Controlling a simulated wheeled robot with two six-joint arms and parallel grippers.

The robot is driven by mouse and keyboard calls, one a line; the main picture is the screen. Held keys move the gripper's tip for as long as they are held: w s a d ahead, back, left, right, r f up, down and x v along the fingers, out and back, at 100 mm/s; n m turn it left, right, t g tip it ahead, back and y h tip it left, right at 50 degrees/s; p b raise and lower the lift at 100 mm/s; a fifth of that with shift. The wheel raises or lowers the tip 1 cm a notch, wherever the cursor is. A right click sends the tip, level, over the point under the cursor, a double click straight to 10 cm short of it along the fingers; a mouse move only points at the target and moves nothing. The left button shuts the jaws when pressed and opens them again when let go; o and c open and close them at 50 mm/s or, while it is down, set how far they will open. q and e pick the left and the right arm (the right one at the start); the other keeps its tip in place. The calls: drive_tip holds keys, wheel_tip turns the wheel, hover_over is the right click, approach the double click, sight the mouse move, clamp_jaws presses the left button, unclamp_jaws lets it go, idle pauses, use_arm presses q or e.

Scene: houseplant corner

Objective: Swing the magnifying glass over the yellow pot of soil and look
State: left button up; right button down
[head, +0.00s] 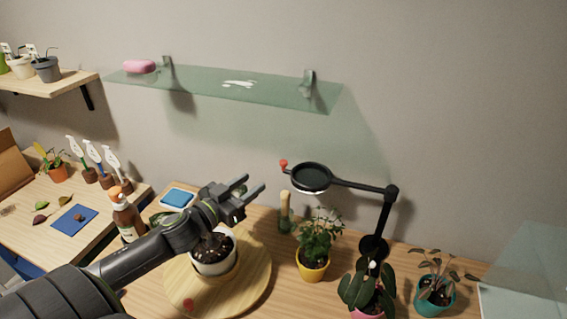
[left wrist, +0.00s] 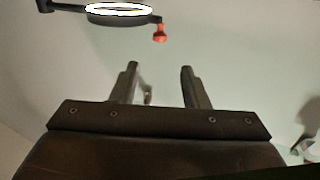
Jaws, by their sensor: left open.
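The magnifying glass (head: 311,191) has a round dark-rimmed lens on a black jointed arm. A red knob (head: 283,163) sticks out on its left side. In the left wrist view the knob (left wrist: 160,35) shows ahead, beyond the fingertips and between their lines. My left gripper (head: 253,185) is open and empty, left of the knob and apart from it. A yellow pot (head: 313,271) with a leafy green plant stands below the lens. A white pot of dark soil (head: 213,265) stands on a round wooden board (head: 254,285), partly hidden by my left arm. My right gripper is not in view.
A pink-potted plant (head: 366,313) and a teal-potted plant (head: 435,302) stand at right. A brown bottle (head: 127,217) and a blue sponge-like block (head: 177,198) are at left. A glass shelf (head: 200,88) hangs above on the wall.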

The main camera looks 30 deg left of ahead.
use_arm(q)
drive_tip(key=b, duration=0.2)
approach(281, 163)
drive_tip(key=shift+w, duration=1.25)
drive_tip(key=w, duration=0.2)
drive_tip(key=w+d, duration=0.1)
drive_tip(key=w, duration=0.2)
drive_tip(key=w+b, duration=0.1)
drive_tip(key=w, duration=0.2)
drive_tip(key=shift+w+d+f, duration=0.15)
drive_tip(key=shift+w, duration=0.1)
clamp_jaws()
